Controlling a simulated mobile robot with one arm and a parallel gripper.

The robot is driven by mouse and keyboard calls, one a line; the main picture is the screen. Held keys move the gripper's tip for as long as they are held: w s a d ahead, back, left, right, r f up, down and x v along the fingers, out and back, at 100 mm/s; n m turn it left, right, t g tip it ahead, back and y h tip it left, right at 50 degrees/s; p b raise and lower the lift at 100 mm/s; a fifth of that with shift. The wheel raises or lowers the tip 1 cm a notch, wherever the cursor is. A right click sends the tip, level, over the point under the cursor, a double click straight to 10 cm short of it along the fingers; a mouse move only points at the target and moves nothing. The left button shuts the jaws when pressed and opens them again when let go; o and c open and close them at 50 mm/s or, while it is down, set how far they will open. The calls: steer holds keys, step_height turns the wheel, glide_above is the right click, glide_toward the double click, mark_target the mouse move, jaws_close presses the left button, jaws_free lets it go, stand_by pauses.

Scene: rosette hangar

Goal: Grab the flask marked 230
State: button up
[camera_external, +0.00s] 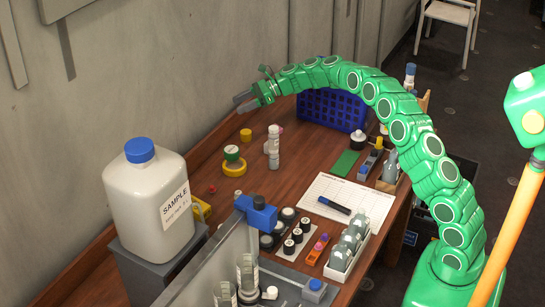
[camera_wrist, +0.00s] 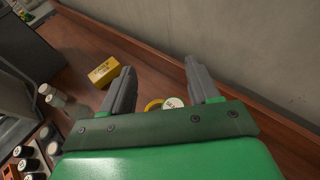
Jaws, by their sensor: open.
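I cannot read the number 230 on anything here. Several grey rounded flasks (camera_external: 348,246) stand in a white rack at the right front of the table. Clear labelled vessels (camera_external: 247,272) stand at the near edge, cut off by the frame. My gripper (camera_external: 246,100) is high over the far left of the table, near the wall, well away from both groups. In the wrist view my gripper (camera_wrist: 160,72) has its two grey fingers apart with nothing between them. The grey flasks do not show clearly in the wrist view.
A large white SAMPLE jug (camera_external: 148,195) stands at left. A blue crate (camera_external: 332,108) is at the back. White bottles (camera_external: 274,147) and tape rolls (camera_external: 233,167) stand mid-table. A yellow box (camera_wrist: 104,72) shows in the wrist view. A paper sheet (camera_external: 338,197) lies at right.

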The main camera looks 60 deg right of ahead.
steer(key=s+a, duration=1.9)
steer(key=a, duration=0.5)
step_height(320, 180, down, 13)
steer(key=shift+y, duration=0.4)
steer(key=shift+x, duration=2.9)
steer(key=shift+w+a, duration=0.65)
jaws_close()
